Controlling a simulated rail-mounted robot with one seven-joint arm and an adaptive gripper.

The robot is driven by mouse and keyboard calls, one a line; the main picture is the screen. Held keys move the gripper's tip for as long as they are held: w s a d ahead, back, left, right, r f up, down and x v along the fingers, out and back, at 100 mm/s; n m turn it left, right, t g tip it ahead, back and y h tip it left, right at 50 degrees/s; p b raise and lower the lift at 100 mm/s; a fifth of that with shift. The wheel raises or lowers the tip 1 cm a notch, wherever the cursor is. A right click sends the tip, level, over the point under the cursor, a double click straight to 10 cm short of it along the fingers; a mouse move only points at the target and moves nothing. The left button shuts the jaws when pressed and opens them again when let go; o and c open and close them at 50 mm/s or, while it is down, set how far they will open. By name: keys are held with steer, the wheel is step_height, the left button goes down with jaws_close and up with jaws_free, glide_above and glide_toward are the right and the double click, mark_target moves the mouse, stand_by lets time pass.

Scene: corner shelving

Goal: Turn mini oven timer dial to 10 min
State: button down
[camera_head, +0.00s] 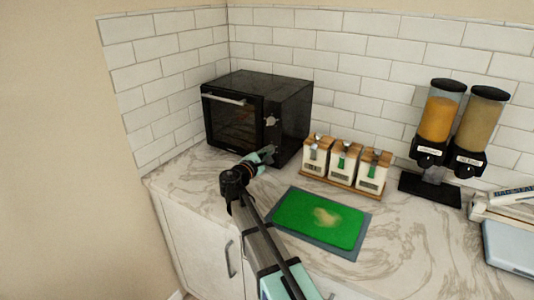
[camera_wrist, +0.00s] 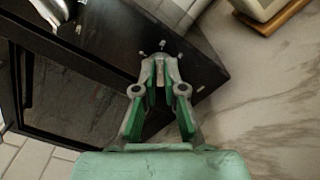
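The black mini oven (camera_head: 258,112) stands in the counter corner with its glass door closed. A metallic upper dial (camera_head: 271,121) shows on its right front panel; it also appears at the top left of the wrist view (camera_wrist: 54,12). My gripper (camera_head: 268,153) reaches the lower part of that panel. In the wrist view, my green-padded gripper fingers (camera_wrist: 160,76) converge at the lower dial (camera_wrist: 161,58), seemingly the timer, with a narrow pale piece between the tips. Small marks show around it. The fingers cover much of this dial, so its setting cannot be read.
Several white canisters on a wooden tray (camera_head: 341,184) stand right of the oven. A green cutting board (camera_head: 318,216) lies in front of them. Two cereal dispensers (camera_head: 438,120) stand further right. Bare marble counter (camera_head: 405,235) lies between the board and the right-hand items.

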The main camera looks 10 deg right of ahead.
steer(key=shift+f+b, duration=0.15)
steer(key=shift+b, duration=0.25)
steer(key=shift+m+b, duration=0.8)
steer(key=shift+b, duration=0.15)
steer(key=c, duration=1.3)
jaws_free()
steer(key=shift+o, duration=0.2)
steer(key=v, duration=1.2)
